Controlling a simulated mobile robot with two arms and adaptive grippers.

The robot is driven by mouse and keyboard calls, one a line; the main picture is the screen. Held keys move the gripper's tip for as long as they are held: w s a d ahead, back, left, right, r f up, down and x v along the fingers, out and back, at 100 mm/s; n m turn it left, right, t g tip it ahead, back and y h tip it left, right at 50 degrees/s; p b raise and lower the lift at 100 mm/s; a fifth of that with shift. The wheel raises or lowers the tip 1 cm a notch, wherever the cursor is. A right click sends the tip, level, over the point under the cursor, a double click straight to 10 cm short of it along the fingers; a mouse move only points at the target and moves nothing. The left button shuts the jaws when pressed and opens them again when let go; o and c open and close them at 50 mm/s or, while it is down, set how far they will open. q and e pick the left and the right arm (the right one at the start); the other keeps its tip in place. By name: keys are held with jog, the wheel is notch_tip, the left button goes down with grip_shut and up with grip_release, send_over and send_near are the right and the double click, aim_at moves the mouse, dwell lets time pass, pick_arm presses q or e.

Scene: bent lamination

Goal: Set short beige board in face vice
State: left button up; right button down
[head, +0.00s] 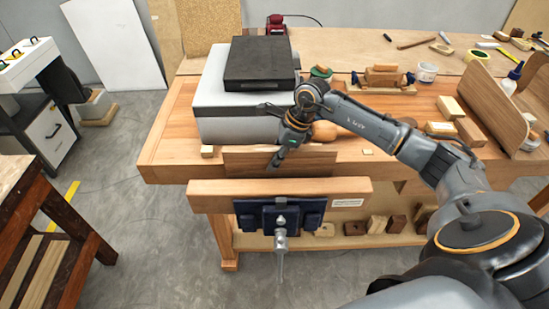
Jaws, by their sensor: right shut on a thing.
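The face vice (280,195) is on the bench's front, with a long pale wooden front jaw, a blue metal body and a handle hanging below. A short board (311,163), medium brown in this light, stands on its long edge behind the front jaw, its upper part showing above it. Its lower edge is hidden by the jaw, so I cannot tell whether it is clamped. My right gripper (273,163) reaches down from above, shut on the board near its middle; the fingertips overlap its near face. My left gripper is not in view.
A grey case with a black box (261,62) on top stands just behind the vice. A small pale block (210,151) lies left of the board. Curved laminated boards (483,100) and loose blocks fill the bench's right side. Blocks (376,225) sit on the shelf below.

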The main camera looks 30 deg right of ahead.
aim_at(269, 149)
jog(key=shift+f+b, duration=0.35)
jog(key=shift+b, duration=0.15)
jog(key=c, duration=1.1)
grip_release()
jog(key=shift+o, duration=0.5)
jog(key=shift+f, duration=0.1)
jog(key=o, duration=0.3)
jog(key=shift+r+p, duration=2.3)
jog(key=shift+r, duration=1.8)
